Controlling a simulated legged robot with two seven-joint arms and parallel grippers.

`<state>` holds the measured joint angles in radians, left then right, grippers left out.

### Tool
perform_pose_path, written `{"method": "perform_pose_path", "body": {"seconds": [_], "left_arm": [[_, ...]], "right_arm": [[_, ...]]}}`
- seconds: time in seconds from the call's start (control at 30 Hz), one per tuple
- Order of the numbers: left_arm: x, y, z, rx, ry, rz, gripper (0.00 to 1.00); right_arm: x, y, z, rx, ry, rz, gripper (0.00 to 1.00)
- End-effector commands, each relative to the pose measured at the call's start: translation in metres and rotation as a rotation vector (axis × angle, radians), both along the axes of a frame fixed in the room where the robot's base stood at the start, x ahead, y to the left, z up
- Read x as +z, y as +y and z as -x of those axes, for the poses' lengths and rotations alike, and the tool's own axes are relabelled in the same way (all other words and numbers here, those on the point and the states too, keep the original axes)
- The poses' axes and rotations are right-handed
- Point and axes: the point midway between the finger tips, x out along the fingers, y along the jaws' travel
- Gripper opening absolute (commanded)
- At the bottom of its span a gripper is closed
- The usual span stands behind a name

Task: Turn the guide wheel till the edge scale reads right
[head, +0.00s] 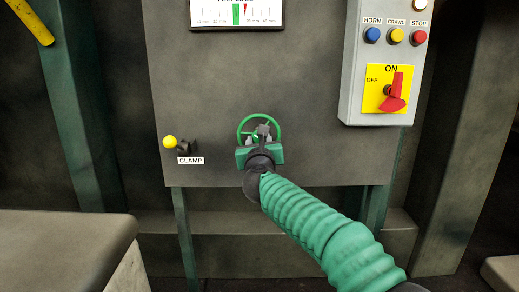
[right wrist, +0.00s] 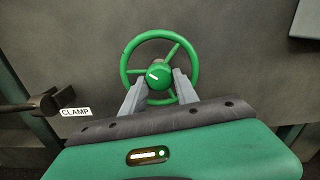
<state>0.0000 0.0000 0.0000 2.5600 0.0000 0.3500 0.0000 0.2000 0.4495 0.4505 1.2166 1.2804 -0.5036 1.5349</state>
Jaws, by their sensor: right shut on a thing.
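The green guide wheel (head: 258,116) is on the dark panel. In the right wrist view the wheel (right wrist: 159,74) shows its rim, spokes and a hub with a white mark that slants. My right gripper (head: 261,137) is shut on the wheel, with its two grey fingers (right wrist: 158,88) on either side of the hub. The edge scale (head: 215,15) is at the top of the head view, cut off by the frame. Its red pointer (head: 245,12) stands just right of the green band (head: 237,14). My left gripper is not in view.
A clamp lever with a yellow knob (head: 170,142) is left of the wheel. A grey control box (head: 352,75) at the upper right carries blue, yellow and red buttons and a red rotary switch (head: 394,92). A flat-topped block (head: 60,240) fills the lower left.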

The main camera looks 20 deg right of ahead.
Motion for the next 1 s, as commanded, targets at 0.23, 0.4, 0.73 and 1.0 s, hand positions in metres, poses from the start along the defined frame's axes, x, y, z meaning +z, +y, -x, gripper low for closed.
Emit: {"method": "perform_pose_path", "body": {"seconds": [0.23, 0.4, 0.73, 1.0], "left_arm": [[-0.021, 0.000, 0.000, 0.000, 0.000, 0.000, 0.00], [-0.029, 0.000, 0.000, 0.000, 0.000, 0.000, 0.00], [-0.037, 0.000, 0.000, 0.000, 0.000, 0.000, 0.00], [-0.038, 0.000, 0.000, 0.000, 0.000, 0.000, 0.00]], "right_arm": [[-0.011, 0.002, -0.002, 0.002, -0.049, -0.214, 0.00], [-0.010, 0.003, -0.002, 0.003, -0.083, -0.332, 0.00], [-0.007, 0.003, -0.002, 0.001, -0.123, -0.465, 0.00], [-0.006, 0.003, -0.002, 0.000, -0.130, -0.491, 0.00]]}}
